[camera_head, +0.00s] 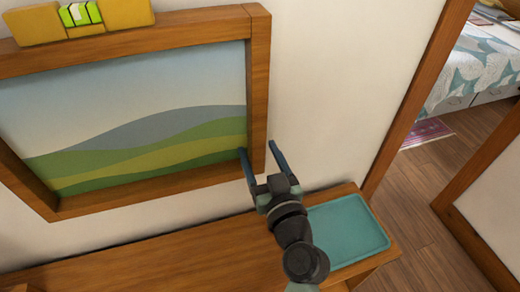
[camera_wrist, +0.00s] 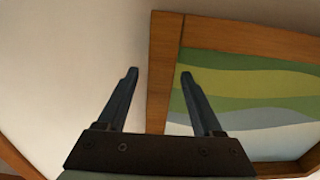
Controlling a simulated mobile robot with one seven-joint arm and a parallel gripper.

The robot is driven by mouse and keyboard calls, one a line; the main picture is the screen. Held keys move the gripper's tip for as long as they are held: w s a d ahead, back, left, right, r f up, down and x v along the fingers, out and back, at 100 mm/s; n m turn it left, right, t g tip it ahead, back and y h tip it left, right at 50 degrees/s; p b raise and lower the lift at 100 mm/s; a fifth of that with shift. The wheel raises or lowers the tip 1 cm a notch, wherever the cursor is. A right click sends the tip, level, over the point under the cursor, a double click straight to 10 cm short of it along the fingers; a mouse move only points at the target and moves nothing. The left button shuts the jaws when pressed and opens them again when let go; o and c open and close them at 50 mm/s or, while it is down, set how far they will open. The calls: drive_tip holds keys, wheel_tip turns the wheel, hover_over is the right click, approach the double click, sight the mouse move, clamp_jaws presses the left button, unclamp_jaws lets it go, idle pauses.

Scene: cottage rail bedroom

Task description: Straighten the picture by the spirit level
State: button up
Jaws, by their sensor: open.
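The picture (camera_head: 130,130) hangs on the wall in a wooden frame (camera_head: 257,90). In the head view its top and bottom edges slope up to the right. The yellow spirit level (camera_head: 125,13) sits on the frame's top edge; its green vial (camera_head: 80,14) shows, but I cannot read the bubble. My gripper (camera_head: 258,147) is open at the lower part of the frame's right side piece. In the wrist view, the fingers (camera_wrist: 158,74) appear on either side of that wooden piece (camera_wrist: 163,60), one over the wall side and one over the painted side. I cannot tell whether they touch it.
A wooden table or shelf top (camera_head: 170,260) runs below the picture, with a teal tray (camera_head: 345,230) at its right end. A wooden door frame (camera_head: 420,90) stands to the right, with a bed (camera_head: 470,70) beyond. Bare wall (camera_head: 325,80) lies right of the picture.

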drive_tip(key=shift+c, duration=0.3)
clamp_jaws()
idle(1.2)
